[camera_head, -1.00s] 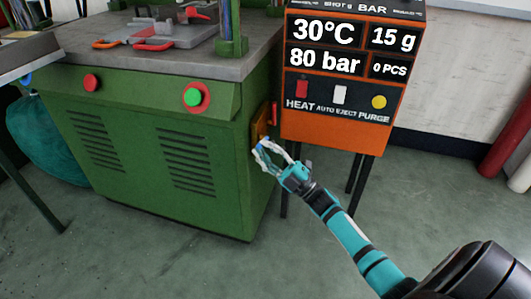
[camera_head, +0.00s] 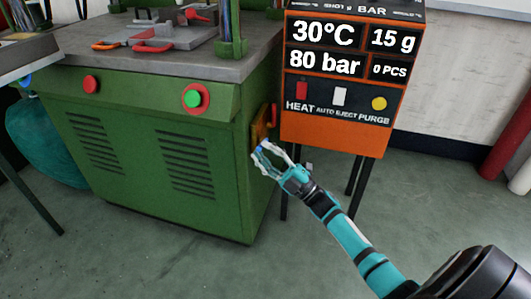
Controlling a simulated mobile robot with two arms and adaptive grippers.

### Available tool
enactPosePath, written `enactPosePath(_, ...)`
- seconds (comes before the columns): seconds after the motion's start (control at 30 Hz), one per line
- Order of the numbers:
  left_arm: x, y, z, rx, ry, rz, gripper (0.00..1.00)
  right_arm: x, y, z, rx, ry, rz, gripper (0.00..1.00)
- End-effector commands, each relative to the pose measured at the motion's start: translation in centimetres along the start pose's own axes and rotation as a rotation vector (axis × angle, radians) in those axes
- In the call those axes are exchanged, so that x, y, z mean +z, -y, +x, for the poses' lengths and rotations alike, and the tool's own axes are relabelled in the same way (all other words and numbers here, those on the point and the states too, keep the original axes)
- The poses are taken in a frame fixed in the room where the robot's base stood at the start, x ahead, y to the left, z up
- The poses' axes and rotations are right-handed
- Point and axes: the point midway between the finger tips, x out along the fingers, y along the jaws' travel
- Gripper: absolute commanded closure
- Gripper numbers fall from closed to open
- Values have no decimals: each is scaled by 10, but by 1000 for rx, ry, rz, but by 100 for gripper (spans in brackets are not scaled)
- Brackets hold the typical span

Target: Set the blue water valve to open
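The blue water valve shows only as a small bit of blue (camera_head: 259,149) on the right side of the green machine, low on a yellow-orange plate (camera_head: 259,127). My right gripper (camera_head: 262,154) is at this spot, its fingers spread apart around or just in front of the blue part. I cannot tell whether the fingers touch it. The valve's handle position is mostly hidden by the fingers. My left gripper is not in view.
A red handle (camera_head: 273,115) sits just above the gripper. The orange control panel (camera_head: 335,135) on dark legs stands close to the right. The green machine (camera_head: 150,165) fills the left. The floor (camera_head: 300,260) in front is clear.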

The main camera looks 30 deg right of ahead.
Motion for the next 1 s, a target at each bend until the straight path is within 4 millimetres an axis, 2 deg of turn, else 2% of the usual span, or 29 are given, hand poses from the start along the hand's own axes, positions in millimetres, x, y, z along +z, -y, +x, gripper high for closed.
enactPosePath(0.17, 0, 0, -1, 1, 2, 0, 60, 0, 1, -15, -2, 1, 0, 76)
enactPosePath(0.6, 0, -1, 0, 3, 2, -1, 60, 1, 0, -102, -2, 3, 0, 76)
enactPosePath(0.8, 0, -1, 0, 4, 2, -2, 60, 0, 0, -119, -1, 1, 0, 76)
enactPosePath(1.0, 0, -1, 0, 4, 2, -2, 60, 0, 0, -121, 0, 1, 0, 76)
